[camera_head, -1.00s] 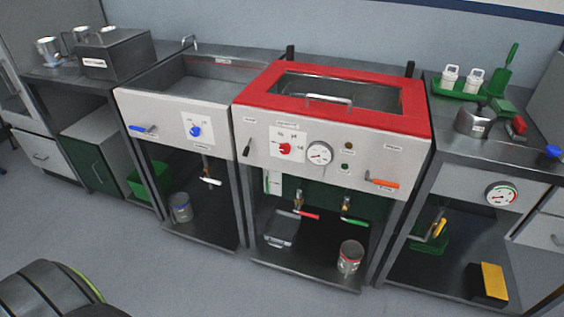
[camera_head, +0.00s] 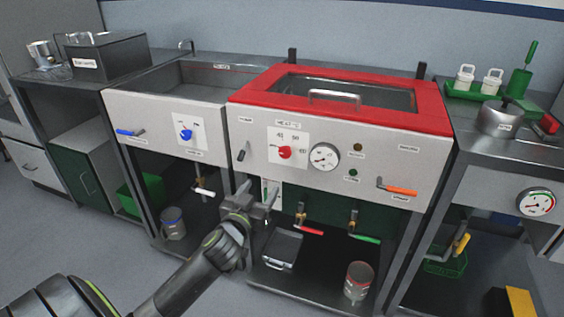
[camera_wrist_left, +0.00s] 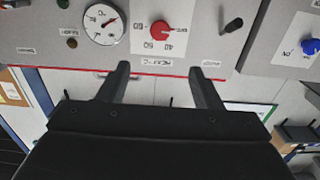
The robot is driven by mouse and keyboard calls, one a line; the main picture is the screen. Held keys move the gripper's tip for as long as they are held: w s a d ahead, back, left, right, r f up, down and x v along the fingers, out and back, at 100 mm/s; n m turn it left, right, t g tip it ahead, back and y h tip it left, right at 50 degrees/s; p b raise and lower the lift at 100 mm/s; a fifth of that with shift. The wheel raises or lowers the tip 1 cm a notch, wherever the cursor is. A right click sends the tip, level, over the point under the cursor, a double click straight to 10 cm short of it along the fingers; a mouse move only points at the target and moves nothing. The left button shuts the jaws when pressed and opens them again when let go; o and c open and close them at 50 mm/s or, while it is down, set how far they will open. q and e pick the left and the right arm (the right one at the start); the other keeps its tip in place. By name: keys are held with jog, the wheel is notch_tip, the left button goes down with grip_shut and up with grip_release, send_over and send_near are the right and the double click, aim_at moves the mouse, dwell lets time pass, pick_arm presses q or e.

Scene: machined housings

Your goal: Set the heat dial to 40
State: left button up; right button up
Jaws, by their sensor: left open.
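The heat dial (camera_head: 285,152) is a small red knob on a white scale plate, on the front panel of the red-topped bath. I cannot clearly read which mark it points at. It also shows in the left wrist view (camera_wrist_left: 159,29), where the panel appears upside down. My left gripper (camera_head: 257,190) is open and empty, in front of the bath and below the dial in the head view. In the wrist view its two fingers (camera_wrist_left: 159,68) stand apart, with the dial beyond them and between their lines. They do not touch it. My right gripper is not in view.
A round gauge (camera_head: 324,157) sits right of the dial, and a black toggle lever (camera_head: 241,152) left of it. An orange lever (camera_head: 397,188) is farther right. Red-handled (camera_head: 308,230) and green-handled taps (camera_head: 364,237) are below. The neighbouring unit has a blue dial (camera_head: 186,134).

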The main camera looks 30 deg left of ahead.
aim_at(284, 154)
pick_arm(q)
jog(key=x, duration=1.7)
jog(key=shift+d, duration=0.1)
jog(key=c, duration=1)
